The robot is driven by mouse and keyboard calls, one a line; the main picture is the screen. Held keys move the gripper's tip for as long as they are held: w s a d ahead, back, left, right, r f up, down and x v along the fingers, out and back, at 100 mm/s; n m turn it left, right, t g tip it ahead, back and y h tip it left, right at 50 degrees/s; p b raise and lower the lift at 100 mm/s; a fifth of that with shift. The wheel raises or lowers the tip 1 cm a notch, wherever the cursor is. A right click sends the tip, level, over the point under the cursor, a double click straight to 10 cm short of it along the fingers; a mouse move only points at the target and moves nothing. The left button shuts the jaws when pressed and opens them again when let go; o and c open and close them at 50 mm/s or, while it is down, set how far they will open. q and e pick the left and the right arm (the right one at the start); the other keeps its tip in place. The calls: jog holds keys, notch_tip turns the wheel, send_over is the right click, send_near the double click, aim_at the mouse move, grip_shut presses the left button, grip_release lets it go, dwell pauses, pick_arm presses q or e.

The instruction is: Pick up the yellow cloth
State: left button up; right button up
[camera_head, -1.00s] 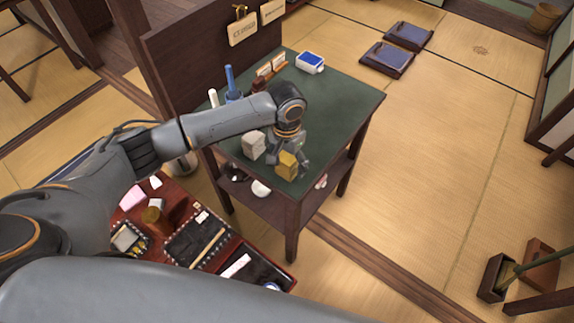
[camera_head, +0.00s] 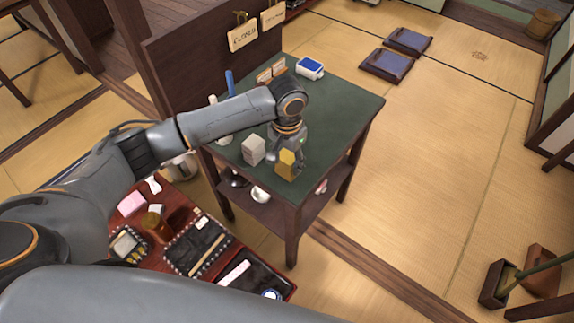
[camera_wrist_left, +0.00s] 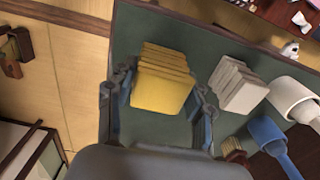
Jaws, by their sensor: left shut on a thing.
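The yellow cloth (camera_head: 286,164) is a folded, layered block at the near corner of the green-topped table (camera_head: 335,105). It also shows in the left wrist view (camera_wrist_left: 160,90), between the two fingers. My left gripper (camera_head: 288,156) points down over it and is shut on it, one finger against each side. I cannot tell whether the cloth is clear of the table top. My right gripper is in neither view.
A grey-white folded stack (camera_head: 252,150) stands close beside the yellow cloth. A blue-topped white box (camera_head: 310,67) sits at the table's far edge. Open tatami lies to the right.

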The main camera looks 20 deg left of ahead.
pick_arm(q)
jog(key=s+d+r, duration=0.3)
jog(key=s+r, duration=0.7)
jog(key=s, duration=0.3)
jog(key=shift+s+d, duration=0.25)
jog(key=shift+d, duration=0.15)
jog(key=shift+f, duration=0.1)
